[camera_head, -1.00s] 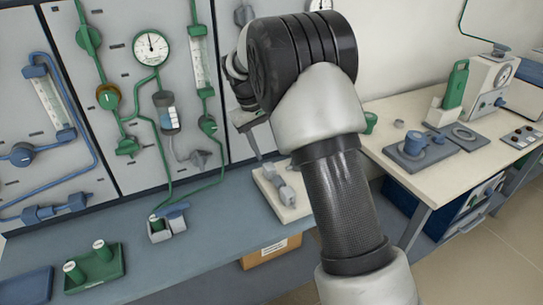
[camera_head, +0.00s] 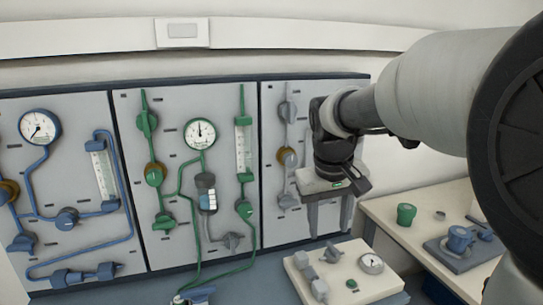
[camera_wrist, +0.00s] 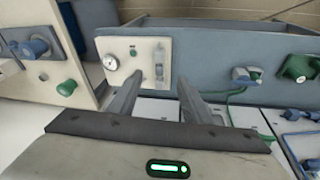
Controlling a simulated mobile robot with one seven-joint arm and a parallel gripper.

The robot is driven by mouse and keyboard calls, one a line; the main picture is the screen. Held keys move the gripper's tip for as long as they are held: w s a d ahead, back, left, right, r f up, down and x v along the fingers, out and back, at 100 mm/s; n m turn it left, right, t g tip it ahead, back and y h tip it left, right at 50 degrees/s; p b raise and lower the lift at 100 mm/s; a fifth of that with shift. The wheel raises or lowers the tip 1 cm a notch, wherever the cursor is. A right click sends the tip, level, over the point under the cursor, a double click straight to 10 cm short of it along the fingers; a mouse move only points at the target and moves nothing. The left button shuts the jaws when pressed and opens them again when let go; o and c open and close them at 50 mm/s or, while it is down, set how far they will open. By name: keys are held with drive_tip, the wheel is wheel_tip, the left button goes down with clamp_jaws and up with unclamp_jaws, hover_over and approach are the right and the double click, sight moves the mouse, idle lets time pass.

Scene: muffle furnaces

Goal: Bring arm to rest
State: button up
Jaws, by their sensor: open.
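My gripper (camera_head: 330,230) hangs at the right end of the gas panel, fingers pointing down, above a small cream board with a gauge (camera_head: 345,275). The fingers are apart and nothing shows between them. In the wrist view my gripper (camera_wrist: 159,85) also has its two fingers spread, with the cream board (camera_wrist: 125,48) beyond the tips. My arm comes in from the right of the head view, large and close to the camera, and hides part of the right side bench.
The grey wall panel (camera_head: 75,90) carries blue and green tubing, valves and dial gauges. The cream side bench (camera_head: 385,212) holds a green knob-like piece (camera_head: 406,214) and a blue piece (camera_head: 460,240) on a dark plate. The air in front of the panel's left and middle is clear.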

drive_tip(key=s+d+m+t+y, duration=0.1)
drive_tip(key=s+m+t, duration=0.15)
drive_tip(key=s, duration=1.75)
wheel_tip(320, 180, up, 15)
drive_tip(key=p, duration=1.4)
drive_tip(key=shift+d+f+n+p, duration=0.2)
drive_tip(key=shift+n+p, duration=0.15)
drive_tip(key=shift+p, duration=0.05)
